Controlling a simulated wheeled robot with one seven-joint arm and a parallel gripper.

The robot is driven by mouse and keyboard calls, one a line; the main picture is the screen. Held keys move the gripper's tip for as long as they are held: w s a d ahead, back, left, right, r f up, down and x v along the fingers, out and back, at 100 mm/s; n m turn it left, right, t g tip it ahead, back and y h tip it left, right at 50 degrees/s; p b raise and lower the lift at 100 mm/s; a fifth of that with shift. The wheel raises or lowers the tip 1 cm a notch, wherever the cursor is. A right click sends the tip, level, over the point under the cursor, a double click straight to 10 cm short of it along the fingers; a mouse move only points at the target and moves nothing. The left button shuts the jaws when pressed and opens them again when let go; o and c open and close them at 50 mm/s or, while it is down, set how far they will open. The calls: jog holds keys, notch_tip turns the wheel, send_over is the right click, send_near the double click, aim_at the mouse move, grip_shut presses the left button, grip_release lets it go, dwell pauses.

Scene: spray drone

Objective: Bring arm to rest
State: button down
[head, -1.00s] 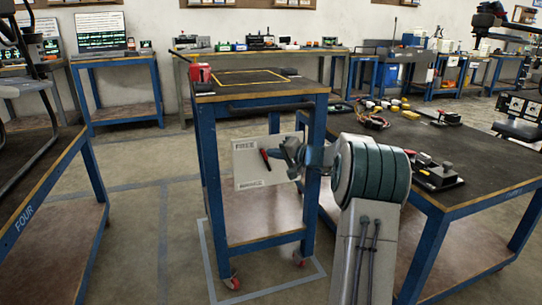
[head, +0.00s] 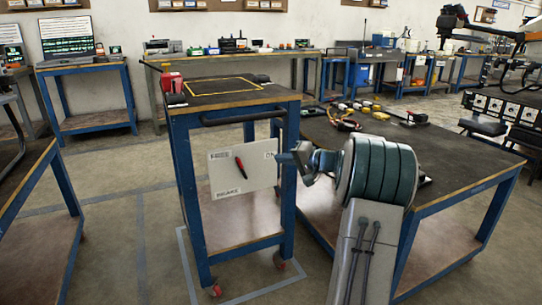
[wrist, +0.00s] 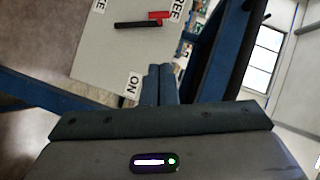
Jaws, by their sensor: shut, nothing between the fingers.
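My gripper (head: 284,157) is at the end of my folded arm, just in front of the right edge of a pale panel (head: 225,182) on a blue cart. In the wrist view my gripper (wrist: 161,68) shows two dark fingers closed together, with nothing between them. The panel (wrist: 95,55) lies beyond the fingertips there, close to its "ON" label. I cannot tell whether they touch it. A red and black lever (head: 240,166) sits tilted on the panel, apart from my gripper; it also shows in the wrist view (wrist: 145,20).
The blue wheeled cart (head: 187,200) carries a red object (head: 172,82) on its dark top. A dark-topped workbench (head: 460,160) with small parts stands right of the cart, behind my arm. Another bench (head: 25,190) is at the left. Floor between them is open.

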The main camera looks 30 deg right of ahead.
jog(key=shift+s+d+r, duration=0.1)
jog(key=shift+s+d, duration=0.2)
jog(key=shift+s, duration=0.25)
jog(key=s+a+r+n+g+p, duration=0.1)
jog(key=s+a+r+g+p, duration=0.25)
jog(key=a+r+p, duration=0.35)
jog(key=s+a+r+n+g+p, duration=0.2)
jog(key=s+a+p, duration=0.2)
jog(key=a, duration=0.5)
jog(key=s+a+r+n+g+p, duration=0.1)
jog(key=s+a+r+g+p, duration=0.25)
jog(key=a+r+p, duration=0.35)
jog(key=s+a+r+n+h+p, duration=0.1)
jog(key=s+a+r+h+p, duration=0.1)
jog(key=s+p, duration=0.3)
jog(key=s+a+r+n+g+h+p, duration=0.1)
jog(key=s+r+p, duration=0.3)
jog(key=s, duration=0.5)
jog(key=s+a+r+n+g+h+p, duration=0.1)
jog(key=s+a+r+n+h+p, duration=0.1)
jog(key=s+r+h+p, duration=0.2)
jog(key=s+p, duration=0.3)
jog(key=shift+s+a, duration=0.3)
jog(key=shift+s, duration=0.05)
